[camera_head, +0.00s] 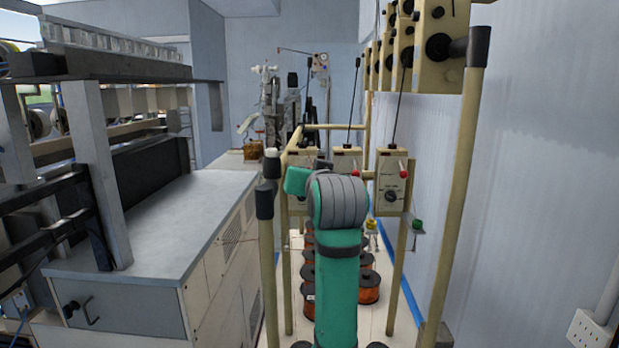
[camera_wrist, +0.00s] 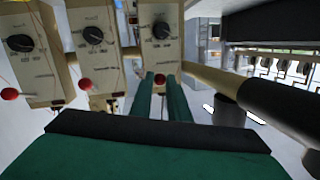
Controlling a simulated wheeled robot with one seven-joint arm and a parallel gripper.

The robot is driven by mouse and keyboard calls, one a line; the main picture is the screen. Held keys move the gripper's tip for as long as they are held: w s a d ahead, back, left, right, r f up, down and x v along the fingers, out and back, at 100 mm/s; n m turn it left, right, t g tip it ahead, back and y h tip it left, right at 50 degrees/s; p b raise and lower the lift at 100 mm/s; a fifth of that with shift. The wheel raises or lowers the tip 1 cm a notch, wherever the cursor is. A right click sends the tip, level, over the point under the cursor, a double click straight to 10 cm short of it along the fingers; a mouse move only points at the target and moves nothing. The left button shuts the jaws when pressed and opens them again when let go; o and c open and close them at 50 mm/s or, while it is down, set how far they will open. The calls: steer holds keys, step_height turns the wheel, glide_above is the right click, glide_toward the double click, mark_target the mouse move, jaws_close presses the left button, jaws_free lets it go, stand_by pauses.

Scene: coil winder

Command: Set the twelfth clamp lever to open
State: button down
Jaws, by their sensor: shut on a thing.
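In the wrist view a row of cream tension boxes hangs with black dials, each with a red-knobbed lever at its lower part. My gripper (camera_wrist: 161,88) has its two green fingers close around the red knob (camera_wrist: 159,79) below the rightmost box (camera_wrist: 152,55), and is shut on it. Two other red knobs, one in the middle (camera_wrist: 85,84) and one at the left (camera_wrist: 9,94), stand free. In the head view my arm hides the fingers and the held knob; a box (camera_head: 392,182) with a red knob (camera_head: 403,174) shows right of my arm. I cannot read any lever numbers.
Cream posts with black caps stand left (camera_head: 265,205) and right (camera_head: 465,190) of my arm. A dark-capped bar (camera_wrist: 280,105) lies close right of my fingers. Copper wire spools (camera_head: 369,285) stand below. A grey-topped machine cabinet (camera_head: 160,225) fills the left.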

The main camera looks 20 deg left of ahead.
steer(key=shift+w+a+r+m+g+h, duration=0.15)
steer(key=shift+r+g+h, duration=0.35)
steer(key=shift+r+g, duration=0.6)
steer(key=shift+w+d+r+m+g+h, duration=0.1)
steer(key=shift+w+r+m+g+h, duration=0.15)
steer(key=shift+r+g+h, duration=0.85)
steer(key=shift+w+a+r+m+g+y, duration=0.15)
steer(key=shift+r+g, duration=0.4)
steer(key=shift+g, duration=1.15)
steer(key=shift+d, duration=0.1)
steer(key=shift+r, duration=0.1)
steer(key=c, duration=1.7)
jaws_free()
steer(key=shift+w, duration=0.1)
steer(key=shift+o, duration=0.2)
steer(key=v, duration=1)
steer(key=shift+r, duration=0.35)
